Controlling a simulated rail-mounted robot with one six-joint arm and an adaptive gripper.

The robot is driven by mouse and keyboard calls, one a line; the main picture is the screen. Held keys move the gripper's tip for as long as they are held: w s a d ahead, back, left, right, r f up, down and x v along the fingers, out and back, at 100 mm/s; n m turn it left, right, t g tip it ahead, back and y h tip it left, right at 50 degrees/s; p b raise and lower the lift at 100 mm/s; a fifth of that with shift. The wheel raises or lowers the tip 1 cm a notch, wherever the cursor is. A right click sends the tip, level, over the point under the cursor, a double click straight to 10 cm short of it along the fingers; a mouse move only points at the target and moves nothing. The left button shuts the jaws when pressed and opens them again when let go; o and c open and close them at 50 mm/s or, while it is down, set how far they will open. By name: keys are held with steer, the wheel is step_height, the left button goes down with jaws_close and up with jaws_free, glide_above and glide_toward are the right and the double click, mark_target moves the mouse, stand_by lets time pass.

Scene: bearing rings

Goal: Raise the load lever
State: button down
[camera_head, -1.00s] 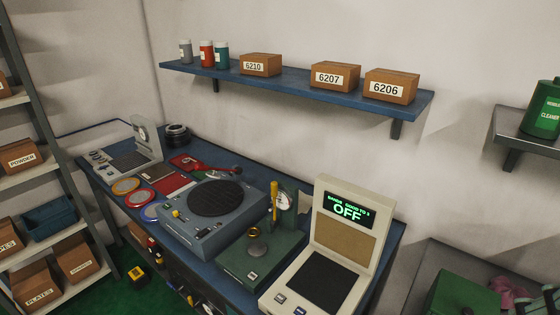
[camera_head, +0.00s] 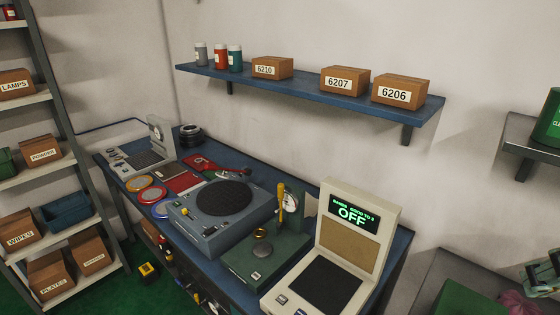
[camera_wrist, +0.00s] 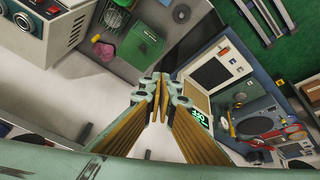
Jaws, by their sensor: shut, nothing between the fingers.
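The load lever (camera_head: 281,203) is an upright yellow handle on a green bench fixture (camera_head: 258,262). A round dial gauge (camera_head: 291,203) stands just behind it, and a small brass round seat (camera_head: 262,234) is at its front. The lever looks near vertical. My gripper (camera_wrist: 157,82) shows in the wrist view, its fingertips together and empty, above the bench area and clear of the fixture. The fixture lies to its right in that view, small and partly hard to make out.
A beige tester (camera_head: 350,240) with a screen reading OFF stands right of the fixture. A blue-grey turntable unit (camera_head: 222,205) is on its left. Above runs a blue wall shelf (camera_head: 310,98) with boxes and bottles. A green block (camera_head: 460,300) sits at the lower right.

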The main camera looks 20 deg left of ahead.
steer(key=w+a+n+t+y, duration=0.15)
steer(key=w+a+n, duration=0.4)
steer(key=w, duration=0.75)
steer(key=w+a+n+t, duration=0.2)
steer(key=w+a+n, duration=0.35)
steer(key=w, duration=0.85)
steer(key=w+a+f+n+t+y, duration=0.15)
steer(key=w+a+n, duration=0.25)
steer(key=w+a, duration=0.55)
steer(key=w+a+f+n+t+y, duration=0.1)
steer(key=w+a+f+n+y, duration=0.4)
steer(key=a, duration=0.7)
steer(key=w+a+f+n+y, duration=0.15)
steer(key=a+f+n, duration=0.3)
steer(key=a, duration=0.75)
steer(key=w+a+f+n+y, duration=0.1)
steer(key=a+f+n+y, duration=0.3)
steer(key=a, duration=0.8)
steer(key=s+a+f+n+g+y+b, duration=0.1)
steer(key=s+a+f+n+y, duration=0.4)
steer(key=s+a+f+n, duration=0.6)
steer(key=shift+s+a+f+b, duration=0.7)
steer(key=shift+a+f, duration=0.5)
steer(key=shift+f, duration=0.4)
